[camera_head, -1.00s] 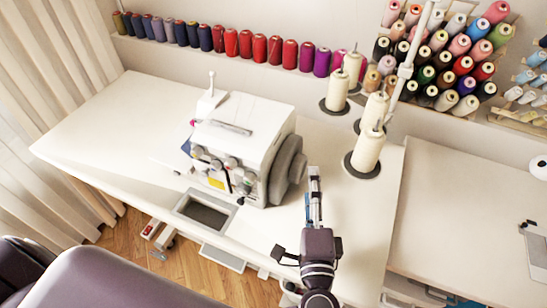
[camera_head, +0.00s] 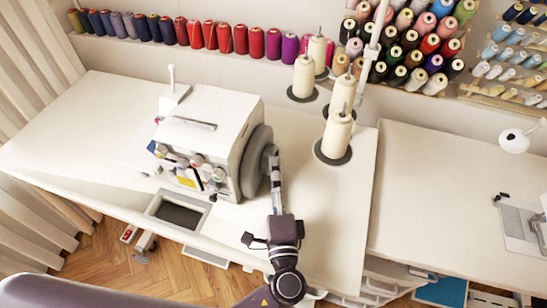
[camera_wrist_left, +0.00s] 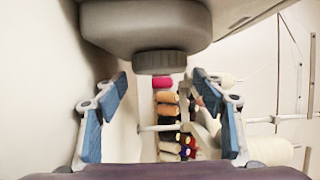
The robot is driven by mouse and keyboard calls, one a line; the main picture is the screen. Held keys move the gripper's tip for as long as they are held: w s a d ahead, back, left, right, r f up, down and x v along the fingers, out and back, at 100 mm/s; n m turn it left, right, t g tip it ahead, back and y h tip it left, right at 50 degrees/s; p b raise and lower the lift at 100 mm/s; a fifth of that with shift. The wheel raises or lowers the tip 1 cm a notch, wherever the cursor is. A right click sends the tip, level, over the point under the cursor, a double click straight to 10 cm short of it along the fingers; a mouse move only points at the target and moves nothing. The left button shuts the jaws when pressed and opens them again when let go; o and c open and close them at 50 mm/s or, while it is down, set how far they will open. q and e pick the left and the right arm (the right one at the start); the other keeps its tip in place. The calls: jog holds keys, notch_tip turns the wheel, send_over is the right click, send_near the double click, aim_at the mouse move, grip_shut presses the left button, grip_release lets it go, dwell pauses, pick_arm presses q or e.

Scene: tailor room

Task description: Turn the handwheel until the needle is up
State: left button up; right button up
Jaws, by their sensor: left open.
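The white sewing machine (camera_head: 205,135) stands on the white table. Its grey handwheel side (camera_head: 257,150) faces right. In the left wrist view the grey round housing (camera_wrist_left: 145,22) and a smaller ridged dark wheel (camera_wrist_left: 158,62) show at the top, between and beyond the fingers. My left gripper (camera_head: 275,163) is right beside the handwheel in the head view. In the left wrist view the left gripper (camera_wrist_left: 162,112) is open, its two blue-padded fingers apart with nothing between them. I cannot tell whether it touches the wheel. The needle cannot be made out. My right gripper is not in view.
Cream thread cones (camera_head: 334,133) stand on the table right of the machine. Spools (camera_head: 254,43) line the wall behind, with a fuller rack (camera_head: 420,45) at upper right. The table (camera_head: 70,130) is clear left of the machine. A second table (camera_head: 440,190) stands at right.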

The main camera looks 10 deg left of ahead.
pick_arm(q)
jog(key=p+x, duration=0.1)
jog(key=x, duration=0.3)
jog(key=shift+w, duration=0.2)
jog(key=shift+w+a, duration=0.1)
jog(key=shift+w, duration=0.35)
jog(key=c, duration=0.9)
jog(key=shift+r+p, duration=0.1)
jog(key=shift+p, duration=0.4)
jog(key=m+g+p, duration=0.1)
jog(key=g+p, duration=0.1)
jog(key=p, duration=0.4)
jog(key=g+p, duration=0.3)
jog(key=p, duration=0.4)
jog(key=shift+r+m+g, duration=0.15)
jog(key=shift+m+g, duration=0.15)
jog(key=shift+m, duration=0.1)
jog(key=shift+g+h+p, duration=0.3)
jog(key=shift+p, duration=0.6)
jog(key=shift+f+p, duration=0.35)
